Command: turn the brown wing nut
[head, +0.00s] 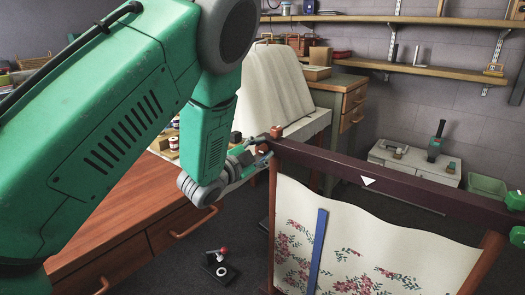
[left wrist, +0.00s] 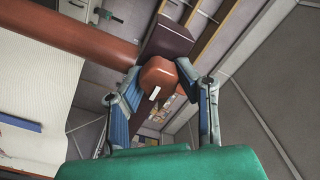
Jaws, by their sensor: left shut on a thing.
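The brown wing nut (left wrist: 158,75) sits at the end of a dark beam (head: 370,180) in the left wrist view, with a short white mark on its face. It also shows in the head view (head: 276,132), at the beam's left end. My left gripper (head: 262,145) is shut on the wing nut, with one blue-padded finger on each side of it in the left wrist view (left wrist: 158,82). My right gripper is not in view.
Floral cloth (head: 370,245) hangs below the beam with a blue strip (head: 317,250) on it. Green knobs (head: 515,200) sit at the beam's right end. A wooden drawer table (head: 140,215) stands at left. A small red-knobbed object (head: 218,262) lies on the dark floor.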

